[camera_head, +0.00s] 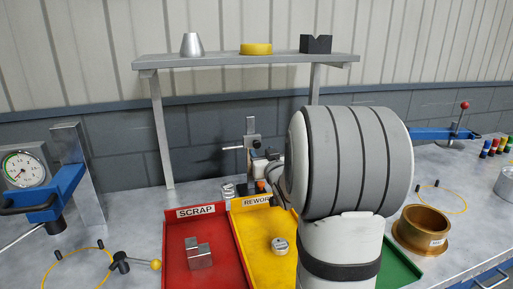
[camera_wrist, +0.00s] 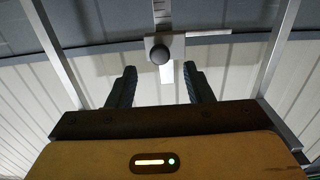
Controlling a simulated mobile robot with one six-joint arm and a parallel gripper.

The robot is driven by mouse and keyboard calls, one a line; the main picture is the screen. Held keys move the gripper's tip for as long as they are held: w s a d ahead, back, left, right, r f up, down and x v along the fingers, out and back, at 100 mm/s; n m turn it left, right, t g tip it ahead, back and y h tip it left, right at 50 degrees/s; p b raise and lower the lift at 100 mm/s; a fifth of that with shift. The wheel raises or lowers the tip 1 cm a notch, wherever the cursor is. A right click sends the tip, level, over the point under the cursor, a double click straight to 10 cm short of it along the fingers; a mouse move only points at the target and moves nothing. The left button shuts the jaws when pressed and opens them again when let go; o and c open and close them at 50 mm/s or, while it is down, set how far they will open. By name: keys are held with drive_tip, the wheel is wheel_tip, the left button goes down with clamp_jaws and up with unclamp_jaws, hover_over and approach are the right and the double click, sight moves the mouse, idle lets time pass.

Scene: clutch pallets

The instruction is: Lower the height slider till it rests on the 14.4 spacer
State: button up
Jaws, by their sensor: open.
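The height gauge stands at the back of the bench, with its upright grey column (camera_head: 251,127). Its height slider (camera_head: 254,142) sits partway up the column, with a thin scriber arm pointing left. In the wrist view, the slider (camera_wrist: 176,50) carries a round dark knob (camera_wrist: 159,55). My gripper (camera_wrist: 160,68) is open, its two dark fingers apart to either side of the knob's line, with nothing held. In the head view my arm hides most of the gripper. Small silver spacers (camera_head: 228,190) stand low near the gauge; their markings are too small to read, so I cannot tell which is 14.4.
A red SCRAP tray (camera_head: 216,262) holds a metal block, and a yellow REWORK tray (camera_head: 254,239) holds a round silver part. A green tray (camera_head: 399,268) and brass ring (camera_head: 422,230) are right. A shelf (camera_head: 230,60) spans above; a dial gauge (camera_head: 24,169) stands left.

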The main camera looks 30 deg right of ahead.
sight(257, 145)
drive_tip(key=w, duration=0.5)
drive_tip(key=shift+d+p, duration=0.4)
clamp_jaws()
